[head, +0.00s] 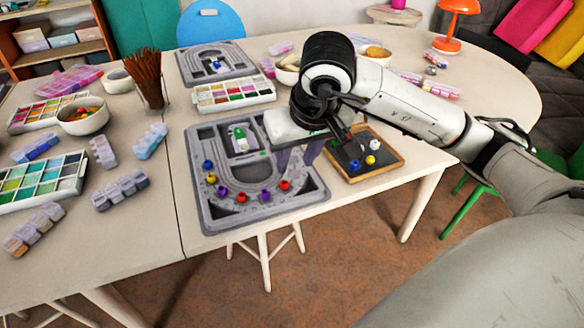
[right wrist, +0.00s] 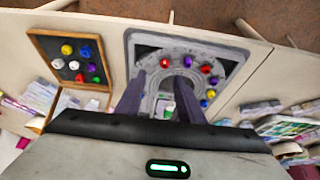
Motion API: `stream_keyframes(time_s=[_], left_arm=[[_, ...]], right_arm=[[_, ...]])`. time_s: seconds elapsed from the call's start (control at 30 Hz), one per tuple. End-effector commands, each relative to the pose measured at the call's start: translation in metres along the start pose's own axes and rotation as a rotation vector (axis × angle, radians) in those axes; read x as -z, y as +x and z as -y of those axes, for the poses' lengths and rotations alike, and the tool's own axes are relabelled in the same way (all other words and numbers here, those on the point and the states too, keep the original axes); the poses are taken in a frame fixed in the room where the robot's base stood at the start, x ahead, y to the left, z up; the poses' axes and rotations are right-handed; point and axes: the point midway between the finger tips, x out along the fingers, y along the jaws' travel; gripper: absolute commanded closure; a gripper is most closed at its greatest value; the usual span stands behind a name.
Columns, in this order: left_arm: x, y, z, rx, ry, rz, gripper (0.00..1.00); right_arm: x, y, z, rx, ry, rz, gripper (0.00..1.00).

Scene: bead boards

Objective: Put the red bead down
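The grey bead board (head: 205,212) lies near the table's front edge, with a curved channel holding a row of beads. A red bead (head: 285,185) sits at the right end of that row; it also shows in the right wrist view (right wrist: 164,62). A second red bead (head: 241,197) lies between two purple beads (head: 265,195). My right gripper (head: 298,162) is over the right part of the board. Its two fingers (right wrist: 159,80) are apart with nothing held between them, and the end red bead shows just beyond the tips. My left gripper is not in view.
A wood-framed tray (head: 372,177) of loose beads stands right of the board, close to my right gripper. A second board (head: 190,68) and paint sets (head: 235,107) lie behind. Bowls, a brush holder and small boxes fill the left table.

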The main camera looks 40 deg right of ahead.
Motion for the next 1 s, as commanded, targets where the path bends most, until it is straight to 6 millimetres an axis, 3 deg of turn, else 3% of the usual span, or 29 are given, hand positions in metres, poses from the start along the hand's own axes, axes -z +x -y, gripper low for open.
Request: stream_keyframes(time_s=[0.1,0.27,1.0], left_arm=[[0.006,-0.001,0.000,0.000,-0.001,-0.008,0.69],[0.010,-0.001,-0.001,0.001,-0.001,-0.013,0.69],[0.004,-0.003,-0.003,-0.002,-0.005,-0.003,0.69]], right_arm=[[0.002,-0.021,0.000,0.000,0.001,-0.005,0.65],[0.001,-0.033,-0.001,-0.001,0.001,-0.004,0.65],[0.001,-0.034,-0.001,-0.001,0.002,-0.004,0.65]])
